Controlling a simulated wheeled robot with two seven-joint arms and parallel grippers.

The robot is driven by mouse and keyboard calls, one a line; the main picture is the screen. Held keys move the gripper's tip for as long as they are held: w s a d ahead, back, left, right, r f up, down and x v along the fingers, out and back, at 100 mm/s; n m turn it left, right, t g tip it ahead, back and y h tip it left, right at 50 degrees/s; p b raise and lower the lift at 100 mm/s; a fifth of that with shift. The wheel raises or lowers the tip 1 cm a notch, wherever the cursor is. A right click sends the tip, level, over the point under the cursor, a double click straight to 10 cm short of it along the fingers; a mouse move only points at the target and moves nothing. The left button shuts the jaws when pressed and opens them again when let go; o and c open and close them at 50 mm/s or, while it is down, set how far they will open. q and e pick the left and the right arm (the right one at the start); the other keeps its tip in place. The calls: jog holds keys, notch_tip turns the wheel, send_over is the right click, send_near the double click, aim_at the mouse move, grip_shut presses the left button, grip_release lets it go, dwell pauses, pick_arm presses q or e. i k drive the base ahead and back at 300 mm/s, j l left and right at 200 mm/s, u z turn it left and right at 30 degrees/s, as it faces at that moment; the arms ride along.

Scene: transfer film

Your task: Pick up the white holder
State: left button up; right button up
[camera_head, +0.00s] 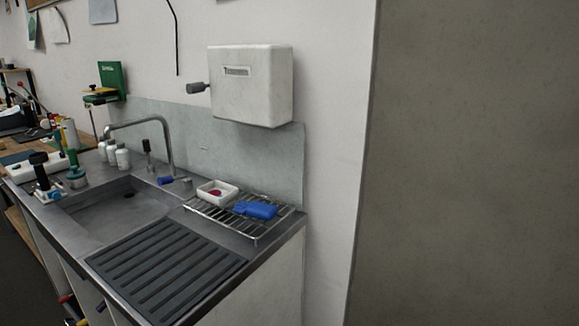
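A small white square holder or dish (206,198) with something dark red inside stands on the left part of a wire rack (270,231), at the right end of the sink counter. A blue object (256,210) lies beside it on the rack, to the right. A longer white block (30,171) lies at the far left of the counter, partly behind black-handled items. I cannot tell for sure which white thing is the holder named. Neither of my grippers shows in this view.
The counter has a sink basin (118,208), a curved tap (168,146) and a dark ribbed drain mat (165,268) in front of the rack. White bottles (122,157) stand behind the basin. A white wall box (252,85) hangs above. A grey wall (470,160) fills the right.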

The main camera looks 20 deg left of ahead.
aim_at(42, 194)
jog(key=i+j, duration=0.1)
jog(key=j, duration=0.6)
jog(key=i+j, duration=0.1)
jog(key=j, duration=0.6)
jog(key=i+j, duration=0.1)
jog(key=j, duration=1.3)
jog(key=i+j, duration=0.15)
jog(key=j, duration=0.55)
jog(key=i+j, duration=0.1)
jog(key=j, duration=0.6)
jog(key=i+j, duration=0.1)
jog(key=j, duration=0.55)
